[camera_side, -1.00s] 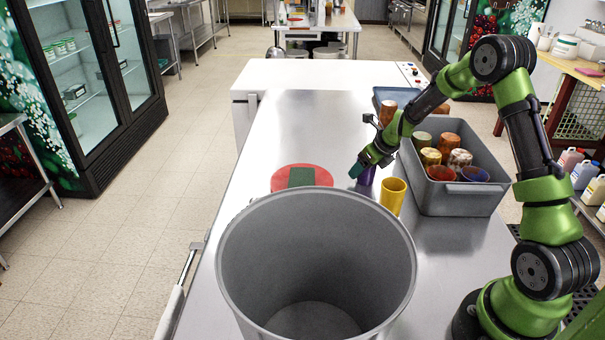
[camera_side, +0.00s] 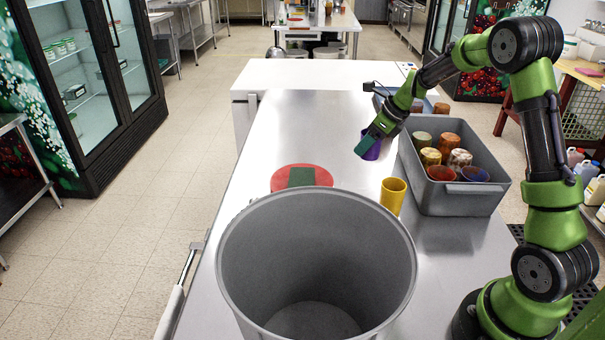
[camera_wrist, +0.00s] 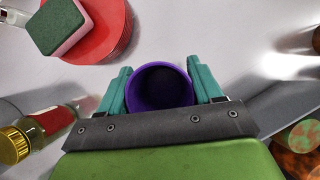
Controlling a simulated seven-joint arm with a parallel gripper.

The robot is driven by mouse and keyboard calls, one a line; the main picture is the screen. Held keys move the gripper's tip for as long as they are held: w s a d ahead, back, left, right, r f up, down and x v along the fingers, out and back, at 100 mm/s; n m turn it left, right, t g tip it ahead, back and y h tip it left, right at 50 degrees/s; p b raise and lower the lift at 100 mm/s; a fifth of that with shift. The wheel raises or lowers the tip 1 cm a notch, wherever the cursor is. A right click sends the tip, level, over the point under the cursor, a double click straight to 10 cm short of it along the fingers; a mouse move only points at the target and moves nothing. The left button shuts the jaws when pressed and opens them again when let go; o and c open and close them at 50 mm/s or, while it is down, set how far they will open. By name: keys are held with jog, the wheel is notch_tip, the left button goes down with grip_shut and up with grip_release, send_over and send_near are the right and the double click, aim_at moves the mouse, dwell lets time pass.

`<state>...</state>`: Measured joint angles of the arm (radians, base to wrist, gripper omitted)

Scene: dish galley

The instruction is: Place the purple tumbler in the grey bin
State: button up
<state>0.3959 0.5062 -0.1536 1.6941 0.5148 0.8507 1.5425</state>
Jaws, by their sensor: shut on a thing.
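The purple tumbler (camera_side: 372,151) is held by my gripper (camera_side: 369,142) above the steel counter, behind the yellow tumbler. In the wrist view the purple tumbler (camera_wrist: 160,86) sits between the two teal fingers of my gripper (camera_wrist: 161,88), its round mouth facing the camera. The fingers are shut on its sides. The large round grey bin (camera_side: 316,260) stands open at the front of the counter, and its visible floor is empty. My gripper is behind the bin and to its right, apart from it.
A yellow tumbler (camera_side: 393,195) stands just behind the bin's right rim. A grey tub (camera_side: 460,203) of several cups is at the right. A red disc (camera_side: 322,176) with a green-topped sponge (camera_side: 301,177) lies left. A gold-capped bottle (camera_wrist: 48,122) shows in the wrist view.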

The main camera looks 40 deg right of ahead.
jog(key=s+a+r+n+g+h, duration=0.1)
jog(key=s+a+r+n+g, duration=0.4)
jog(key=n, duration=0.6)
jog(key=s+a+n+g, duration=0.3)
jog(key=a+n, duration=0.4)
jog(key=n, duration=0.3)
jog(key=s+a+r+n+g+h, duration=0.1)
jog(key=s+a+r+n+g, duration=0.25)
jog(key=a+n, duration=0.55)
jog(key=w+d+f+n+t+h, duration=0.1)
jog(key=d+f+n+t+h, duration=0.1)
jog(key=f+n, duration=0.4)
jog(key=w+d+f+n+t+h, duration=0.1)
jog(key=d+f+n+t+h, duration=0.1)
jog(key=f+n, duration=0.4)
jog(key=w+d+f+n+t+h, duration=0.2)
jog(key=d+f+n, duration=0.2)
jog(key=n, duration=0.4)
jog(key=shift+x, duration=0.95)
jog(key=shift+a+f, duration=0.1)
jog(key=shift+f, duration=0.1)
